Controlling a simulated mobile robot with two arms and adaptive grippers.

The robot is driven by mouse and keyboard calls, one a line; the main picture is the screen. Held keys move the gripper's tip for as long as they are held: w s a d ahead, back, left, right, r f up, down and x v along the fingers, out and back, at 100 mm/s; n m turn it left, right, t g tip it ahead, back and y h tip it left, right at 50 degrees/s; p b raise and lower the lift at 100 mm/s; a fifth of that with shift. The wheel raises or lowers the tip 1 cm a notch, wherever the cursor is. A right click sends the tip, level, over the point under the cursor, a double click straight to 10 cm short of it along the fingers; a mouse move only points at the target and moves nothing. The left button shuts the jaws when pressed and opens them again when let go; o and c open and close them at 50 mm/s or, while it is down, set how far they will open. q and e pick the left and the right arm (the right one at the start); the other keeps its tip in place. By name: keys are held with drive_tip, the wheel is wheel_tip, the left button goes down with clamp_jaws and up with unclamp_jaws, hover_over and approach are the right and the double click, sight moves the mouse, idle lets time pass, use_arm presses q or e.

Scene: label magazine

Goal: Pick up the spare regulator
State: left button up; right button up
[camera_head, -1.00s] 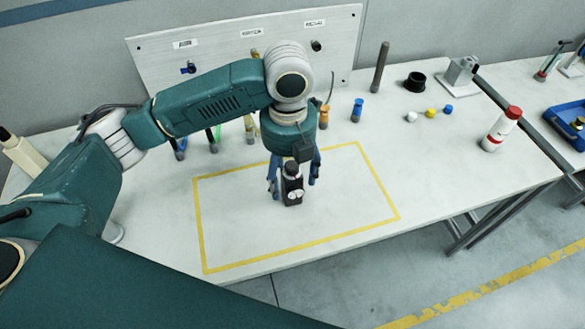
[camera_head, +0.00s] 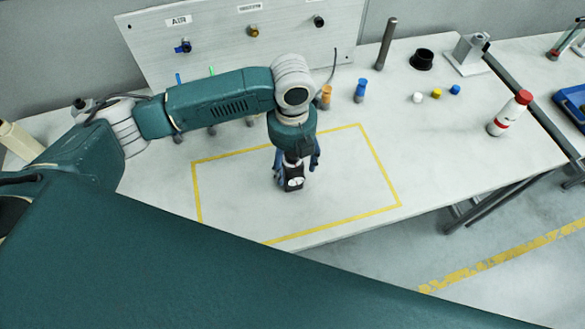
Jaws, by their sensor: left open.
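The spare regulator (camera_head: 293,184), a small black block with pale round gauges on its front, stands upright on the white bench inside the yellow taped rectangle. My left gripper (camera_head: 296,167) points down over it, with its blue fingers open, one on each side. The gripper body hides the regulator's top. I cannot tell whether the fingers touch it. My right gripper is not in view.
A panel (camera_head: 150,55) with labelled fittings stands at the back. Orange (camera_head: 326,97) and blue (camera_head: 360,90) fittings stand behind the rectangle. A red-capped white bottle (camera_head: 509,113) is at right. The taped area (camera_head: 345,185) is otherwise clear.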

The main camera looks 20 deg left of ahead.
use_arm(q)
drive_tip(key=shift+f, duration=1.3)
drive_tip(key=shift+r, duration=0.1)
clamp_jaws()
